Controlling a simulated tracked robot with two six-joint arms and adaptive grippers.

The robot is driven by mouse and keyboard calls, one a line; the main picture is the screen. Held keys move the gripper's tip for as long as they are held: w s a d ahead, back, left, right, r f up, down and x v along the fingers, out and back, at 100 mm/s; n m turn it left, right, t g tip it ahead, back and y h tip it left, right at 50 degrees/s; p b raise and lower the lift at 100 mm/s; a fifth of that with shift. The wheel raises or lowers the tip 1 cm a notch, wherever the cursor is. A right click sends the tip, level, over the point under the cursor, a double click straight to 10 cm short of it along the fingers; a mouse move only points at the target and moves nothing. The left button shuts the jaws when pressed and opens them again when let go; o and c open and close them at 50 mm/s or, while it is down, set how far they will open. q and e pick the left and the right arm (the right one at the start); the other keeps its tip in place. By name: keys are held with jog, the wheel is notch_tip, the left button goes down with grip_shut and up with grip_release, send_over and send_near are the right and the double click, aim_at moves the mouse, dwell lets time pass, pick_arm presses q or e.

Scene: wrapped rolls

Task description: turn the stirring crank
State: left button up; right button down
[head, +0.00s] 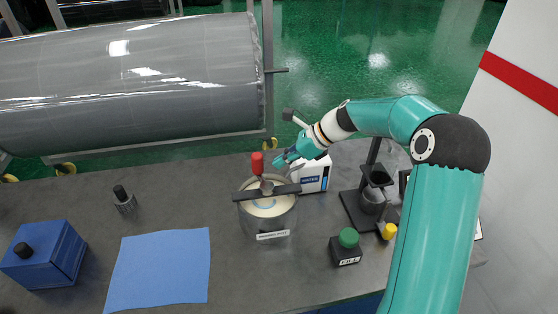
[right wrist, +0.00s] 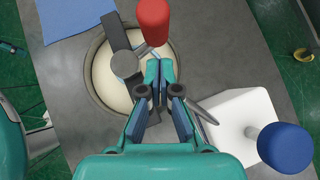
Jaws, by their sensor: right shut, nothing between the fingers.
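The stirring crank has a red handle (head: 257,163) standing up from a dark hub (head: 266,188) over a round pot (head: 268,216) with pale contents. A dark crossbar (head: 243,194) spans the pot's rim. The right wrist view also shows the red handle (right wrist: 153,20) and the hub (right wrist: 125,64). My right gripper (head: 279,163) is shut and empty, just right of the red handle. My left gripper is out of view.
A white box labelled water (head: 315,176) stands close right of the pot. A blue cloth (head: 160,268) and blue box (head: 45,252) lie left. A large wrapped roll (head: 130,85) lies behind.

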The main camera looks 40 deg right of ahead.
jog(key=d+b+v, duration=0.1)
jog(key=v, duration=1)
jog(key=shift+s+f, duration=0.2)
jog(key=shift+f, duration=0.1)
